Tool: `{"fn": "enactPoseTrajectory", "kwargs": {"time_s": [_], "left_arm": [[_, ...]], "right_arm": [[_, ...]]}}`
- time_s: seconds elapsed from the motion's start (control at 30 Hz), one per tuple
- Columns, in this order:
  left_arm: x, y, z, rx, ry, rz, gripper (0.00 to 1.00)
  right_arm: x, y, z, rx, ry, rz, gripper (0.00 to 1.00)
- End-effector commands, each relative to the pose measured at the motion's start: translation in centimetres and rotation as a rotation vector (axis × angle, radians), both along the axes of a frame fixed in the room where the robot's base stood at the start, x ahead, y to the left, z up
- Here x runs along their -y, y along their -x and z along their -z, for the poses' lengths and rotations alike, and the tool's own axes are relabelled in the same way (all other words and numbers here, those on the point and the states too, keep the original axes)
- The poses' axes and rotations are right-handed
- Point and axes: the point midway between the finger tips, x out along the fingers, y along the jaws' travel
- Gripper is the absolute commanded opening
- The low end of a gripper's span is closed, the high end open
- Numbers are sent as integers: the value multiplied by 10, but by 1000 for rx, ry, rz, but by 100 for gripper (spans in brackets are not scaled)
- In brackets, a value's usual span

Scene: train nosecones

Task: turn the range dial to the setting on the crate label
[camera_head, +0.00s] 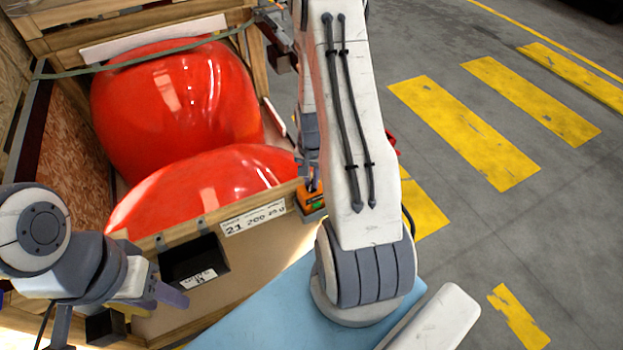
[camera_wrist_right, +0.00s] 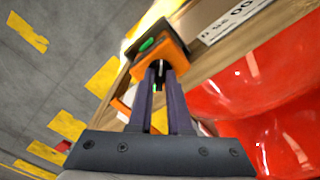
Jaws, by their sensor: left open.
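The orange tester (camera_head: 311,199) with a green display sits at the right end of the crate's front board. The right wrist view shows its orange body (camera_wrist_right: 170,55) and green display. The range dial's setting cannot be read. My right gripper (camera_wrist_right: 158,76) has its two dark fingers at the tester, one either side of a small part, with a narrow gap; its grip is unclear. The white crate label (camera_head: 253,217) reads "21" and "200" with smaller unclear marks; part of it shows in the right wrist view (camera_wrist_right: 238,18).
Glossy red nosecones (camera_head: 178,105) fill the wooden crate behind the front board. A black box (camera_head: 193,258) with a white tag hangs on that board. A light blue surface (camera_head: 262,315) lies in front. Yellow-striped grey floor is clear at right.

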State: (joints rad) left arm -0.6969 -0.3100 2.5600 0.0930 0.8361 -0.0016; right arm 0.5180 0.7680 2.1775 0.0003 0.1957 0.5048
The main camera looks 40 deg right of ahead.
Motion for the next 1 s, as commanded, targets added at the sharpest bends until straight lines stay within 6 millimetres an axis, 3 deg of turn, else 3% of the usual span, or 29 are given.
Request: {"fn": "enactPoseTrajectory", "kwargs": {"time_s": [0.47,1.0], "left_arm": [[0,0,2,0,0,0,47],[0,0,12,0,0,-2,47]], "right_arm": [[0,0,0,0,0,-50,0],[0,0,0,1,1,-455,0]]}}
